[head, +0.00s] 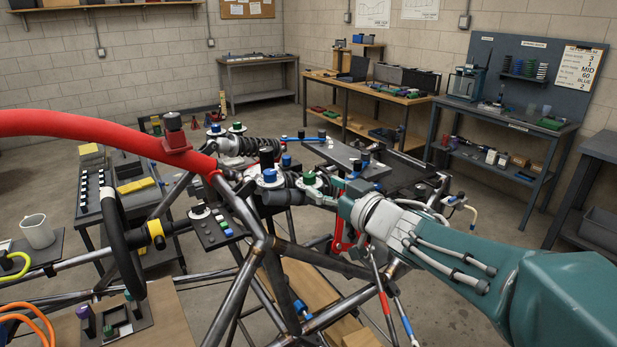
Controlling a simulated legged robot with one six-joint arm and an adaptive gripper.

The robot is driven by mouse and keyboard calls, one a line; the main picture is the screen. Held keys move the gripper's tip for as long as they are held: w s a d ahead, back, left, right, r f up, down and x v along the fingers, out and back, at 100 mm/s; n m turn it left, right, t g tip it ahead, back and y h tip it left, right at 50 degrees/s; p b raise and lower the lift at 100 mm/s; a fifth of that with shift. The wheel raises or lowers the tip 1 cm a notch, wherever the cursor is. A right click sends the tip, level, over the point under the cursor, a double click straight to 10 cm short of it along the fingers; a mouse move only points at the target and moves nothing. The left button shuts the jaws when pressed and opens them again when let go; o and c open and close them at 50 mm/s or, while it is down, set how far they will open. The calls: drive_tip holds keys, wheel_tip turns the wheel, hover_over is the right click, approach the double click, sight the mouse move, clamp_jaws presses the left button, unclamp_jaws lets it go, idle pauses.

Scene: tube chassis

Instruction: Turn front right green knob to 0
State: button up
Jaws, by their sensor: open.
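A green knob (309,178) sits on the nearer shock absorber of the tube chassis, right of a blue knob (270,176). The marking it points to is too small to read. A second green knob (237,127) and a second blue knob (215,129) sit on the farther shock absorber. My arm comes in from the right. My gripper (337,187) is at its end, just right of the nearer green knob, open, with its fingers small and partly hidden. I cannot tell whether it touches the knob.
Steel chassis tubes (230,205) and a red tube (90,124) cross the space left of my gripper. A black steering wheel (118,240) and a button panel (212,228) are at left. A dark flat plate (345,155) lies behind the knobs. Workbenches line the walls.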

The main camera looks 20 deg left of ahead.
sight(314, 180)
drive_tip(key=x, duration=0.5)
drive_tip(key=shift+c, duration=0.4)
clamp_jaws()
